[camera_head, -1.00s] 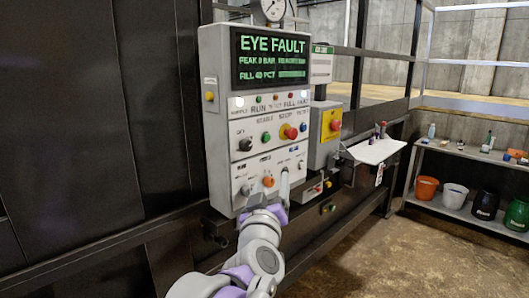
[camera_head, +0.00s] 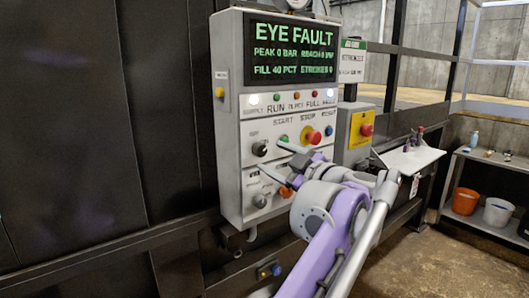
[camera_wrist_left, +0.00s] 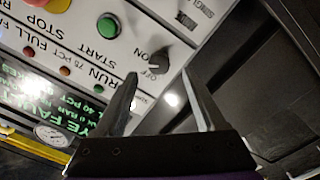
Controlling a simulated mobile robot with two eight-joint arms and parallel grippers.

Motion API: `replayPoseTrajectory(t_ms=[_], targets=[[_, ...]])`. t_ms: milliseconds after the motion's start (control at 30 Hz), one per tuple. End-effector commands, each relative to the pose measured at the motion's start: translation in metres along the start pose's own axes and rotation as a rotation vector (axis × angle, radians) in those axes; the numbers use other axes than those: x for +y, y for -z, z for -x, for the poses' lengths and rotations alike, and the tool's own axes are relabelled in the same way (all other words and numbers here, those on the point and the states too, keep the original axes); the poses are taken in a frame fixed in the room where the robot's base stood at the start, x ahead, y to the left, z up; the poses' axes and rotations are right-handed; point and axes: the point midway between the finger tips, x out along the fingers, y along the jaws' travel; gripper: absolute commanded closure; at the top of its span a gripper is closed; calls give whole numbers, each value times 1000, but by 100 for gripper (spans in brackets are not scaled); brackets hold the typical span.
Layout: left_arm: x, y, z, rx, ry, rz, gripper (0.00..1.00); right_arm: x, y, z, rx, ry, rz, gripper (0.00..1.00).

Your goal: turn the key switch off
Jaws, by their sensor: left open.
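The grey control panel (camera_head: 232,130) stands against the dark machine wall. A black rotary switch (camera_head: 260,149) sits at the left of its middle row; in the left wrist view it is a black knob (camera_wrist_left: 158,60) beside the words ON and OFF. I cannot tell which word it points to. My left gripper (camera_head: 271,157) is open and empty, pointing at this switch. In the left wrist view its two fingertips (camera_wrist_left: 159,74) lie on either side of the knob, seemingly just short of it. Contact cannot be made out. My right gripper is not in view.
A green START button (camera_wrist_left: 109,26) is close to the switch. A red mushroom button (camera_head: 314,137) is farther right. A second black knob (camera_head: 260,200) is below, partly near my arm. The display (camera_head: 292,48) reads EYE FAULT. A shelf with buckets (camera_head: 465,201) stands far right.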

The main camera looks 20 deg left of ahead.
Motion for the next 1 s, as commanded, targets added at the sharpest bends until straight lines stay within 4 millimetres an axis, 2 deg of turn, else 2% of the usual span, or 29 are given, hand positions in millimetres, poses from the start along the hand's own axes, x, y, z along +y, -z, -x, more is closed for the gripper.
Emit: replayPoseTrajectory(t_ms=[100, 300, 667, 1000], targets=[[0, 1, -23, 4, 2, 0, 28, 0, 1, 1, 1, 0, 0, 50], [0, 0, -45, 1, -1, 1, 28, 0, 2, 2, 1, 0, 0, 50], [0, 0, -50, 0, -1, 1, 28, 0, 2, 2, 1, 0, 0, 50], [0, 0, -50, 0, -1, 1, 88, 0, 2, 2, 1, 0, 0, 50]])
